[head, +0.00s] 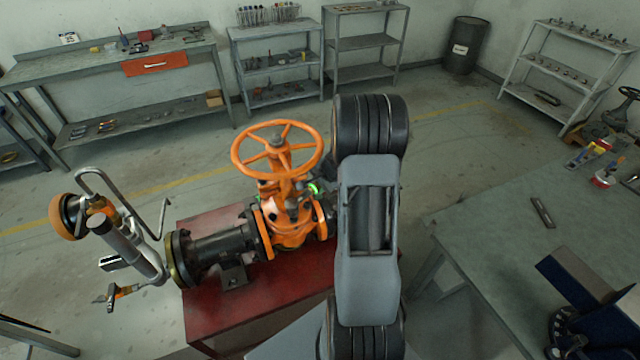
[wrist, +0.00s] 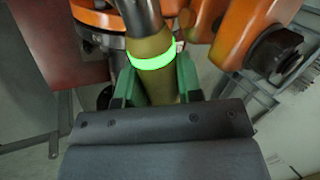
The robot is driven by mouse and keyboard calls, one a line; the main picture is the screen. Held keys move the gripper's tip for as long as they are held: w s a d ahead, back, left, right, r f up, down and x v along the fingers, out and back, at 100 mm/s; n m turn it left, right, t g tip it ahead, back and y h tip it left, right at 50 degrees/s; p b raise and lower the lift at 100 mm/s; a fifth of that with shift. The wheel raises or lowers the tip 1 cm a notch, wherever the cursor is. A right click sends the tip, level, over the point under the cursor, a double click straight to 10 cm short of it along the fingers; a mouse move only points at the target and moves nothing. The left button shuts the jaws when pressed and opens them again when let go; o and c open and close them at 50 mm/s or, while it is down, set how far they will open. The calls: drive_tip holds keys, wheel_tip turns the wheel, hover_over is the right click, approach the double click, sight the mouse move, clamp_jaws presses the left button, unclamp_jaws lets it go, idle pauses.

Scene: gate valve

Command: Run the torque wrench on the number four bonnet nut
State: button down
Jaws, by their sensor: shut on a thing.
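The torque wrench (wrist: 152,88) is an olive cylindrical tool with a glowing green ring and a dark upper part. My gripper (wrist: 155,78) is shut on it, one green finger on each side. In the head view the wrench's green glow (head: 314,188) shows beside the valve's bonnet, while my arm hides most of my gripper. The orange gate valve (head: 285,215) has a handwheel (head: 277,148) on top. In the wrist view its orange flange (wrist: 98,20) lies close behind the wrench. I cannot pick out the number four nut or tell whether the wrench is seated on it.
The valve sits on a red stand (head: 260,288), with a dark pipe (head: 222,246) to its left. Grey pipework (head: 135,245) with a bent rod rises at far left. A grey table (head: 500,230) holding tools stands at right. Open floor lies behind the valve.

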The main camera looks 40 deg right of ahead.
drive_tip(key=shift+f, duration=0.2)
drive_tip(key=shift+f+b, duration=1.35)
drive_tip(key=shift+b, duration=0.55)
drive_tip(key=shift+f+b, duration=0.5)
drive_tip(key=shift+b, duration=0.5)
idle(0.8)
drive_tip(key=shift+s+f+b, duration=0.1)
drive_tip(key=shift+f+b, duration=0.2)
drive_tip(key=shift+b, duration=0.2)
idle(1.4)
drive_tip(key=shift+w+a+r, duration=0.15)
drive_tip(key=shift+w+r, duration=0.05)
drive_tip(key=shift+r, duration=0.05)
idle(1.2)
drive_tip(key=shift+d+r+b, duration=0.1)
drive_tip(key=shift+d+b, duration=0.1)
drive_tip(key=shift+b, duration=0.2)
idle(0.3)
